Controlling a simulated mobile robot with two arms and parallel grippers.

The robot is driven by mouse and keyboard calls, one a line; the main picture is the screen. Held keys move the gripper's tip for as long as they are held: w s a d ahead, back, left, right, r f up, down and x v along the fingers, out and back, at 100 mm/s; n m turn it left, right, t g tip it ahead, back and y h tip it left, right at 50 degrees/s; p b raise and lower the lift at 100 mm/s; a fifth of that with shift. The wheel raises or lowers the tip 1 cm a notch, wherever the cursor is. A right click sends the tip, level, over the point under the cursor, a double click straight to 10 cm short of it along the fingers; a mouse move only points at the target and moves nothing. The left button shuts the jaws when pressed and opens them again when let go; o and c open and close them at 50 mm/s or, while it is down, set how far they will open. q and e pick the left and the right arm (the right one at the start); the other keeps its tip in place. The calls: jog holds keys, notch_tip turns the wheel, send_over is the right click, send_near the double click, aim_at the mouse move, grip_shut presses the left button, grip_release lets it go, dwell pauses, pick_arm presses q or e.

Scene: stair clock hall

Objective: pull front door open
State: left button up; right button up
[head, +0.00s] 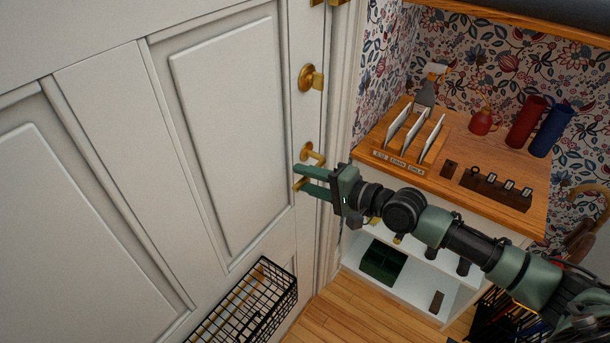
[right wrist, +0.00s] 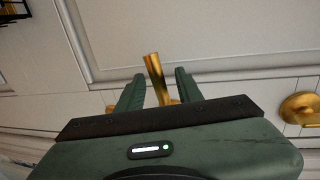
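The white panelled front door (head: 225,120) fills the left of the head view and looks shut against its frame. Its brass handle (head: 312,155) is near the door's right edge, below a round brass deadbolt (head: 311,78). My right gripper (head: 298,178) is at the handle, fingers pointing at the door. In the right wrist view, the brass lever (right wrist: 154,75) stands between the two open fingers (right wrist: 158,88), with a gap on each side. The gripper hides part of the handle in the head view. My left gripper is not in view.
A black wire basket (head: 245,305) hangs low on the door. Right of the frame is a wooden-topped shelf unit (head: 450,150) with a letter rack (head: 408,140), a red bottle (head: 526,122) and a blue bottle (head: 551,130). Some wooden floor (head: 355,315) is clear below.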

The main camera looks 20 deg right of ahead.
jog(key=shift+w+a+f, duration=0.1)
jog(key=shift+w, duration=0.1)
grip_shut()
dwell(1.4)
